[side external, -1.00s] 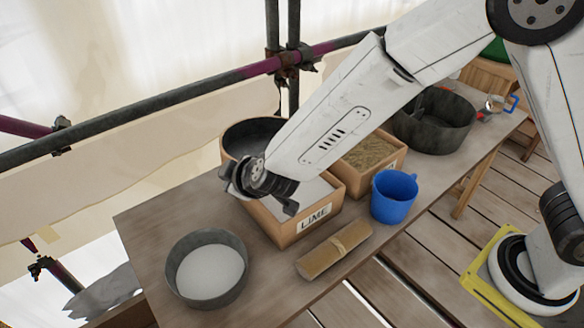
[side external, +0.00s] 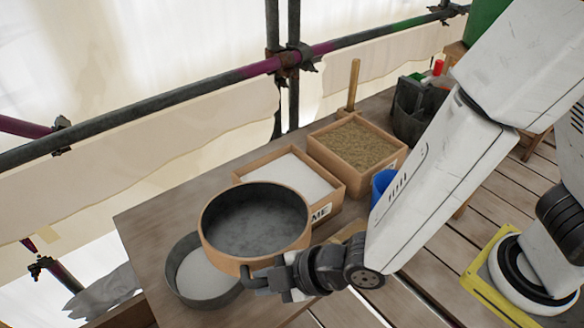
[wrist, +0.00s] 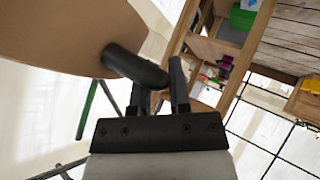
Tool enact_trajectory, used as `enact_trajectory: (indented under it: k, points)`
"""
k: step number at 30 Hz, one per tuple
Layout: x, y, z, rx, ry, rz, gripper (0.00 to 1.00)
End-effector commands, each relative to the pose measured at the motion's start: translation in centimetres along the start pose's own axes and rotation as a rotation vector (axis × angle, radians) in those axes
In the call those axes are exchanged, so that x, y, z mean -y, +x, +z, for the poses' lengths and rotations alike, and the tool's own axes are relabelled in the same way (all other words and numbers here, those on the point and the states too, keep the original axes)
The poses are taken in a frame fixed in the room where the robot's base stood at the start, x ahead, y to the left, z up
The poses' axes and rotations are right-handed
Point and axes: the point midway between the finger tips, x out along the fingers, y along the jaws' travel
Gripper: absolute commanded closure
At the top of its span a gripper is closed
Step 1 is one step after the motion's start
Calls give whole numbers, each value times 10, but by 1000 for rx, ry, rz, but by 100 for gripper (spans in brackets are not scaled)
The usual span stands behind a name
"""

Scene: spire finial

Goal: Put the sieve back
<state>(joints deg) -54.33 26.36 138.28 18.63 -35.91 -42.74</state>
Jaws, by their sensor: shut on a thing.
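The sieve (side external: 255,220) has a round wooden rim and a dark mesh. It is in the air in the side view, in front of the lime box and partly over the grey pan. My gripper (side external: 262,280) is shut on the sieve's dark handle at its near side. In the wrist view the sieve's wooden rim (wrist: 60,35) fills the upper left, and its dark handle (wrist: 135,66) runs to the fingers of my gripper (wrist: 163,88). The mesh looks empty.
The grey pan (side external: 178,294) of white powder stands at the bench's front left. The lime box (side external: 328,207) and a box of sand (side external: 398,161) stand behind. A blue mug (side external: 380,184), a dark tub (side external: 402,125) and a roll are partly hidden. The bench's left side (side external: 140,222) is clear.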

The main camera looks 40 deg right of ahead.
Motion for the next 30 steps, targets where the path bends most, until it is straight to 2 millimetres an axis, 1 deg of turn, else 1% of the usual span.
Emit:
enact_trajectory:
  k: [1, 3, 6, 11, 16, 20, 23, 30]
  points:
    - [7, -4, 0, -13, -17, -13, 100]
    - [13, -8, 2, -23, -31, -27, 100]
    - [18, -11, 3, -32, -41, -36, 100]
    - [19, -12, 3, -35, -45, -39, 100]
    - [17, -7, 2, -41, -55, -42, 100]
    - [15, 2, -1, -58, -79, -51, 100]
    - [11, 13, -3, -76, -107, -61, 100]
    - [-1, 46, -7, -140, -203, -98, 100]
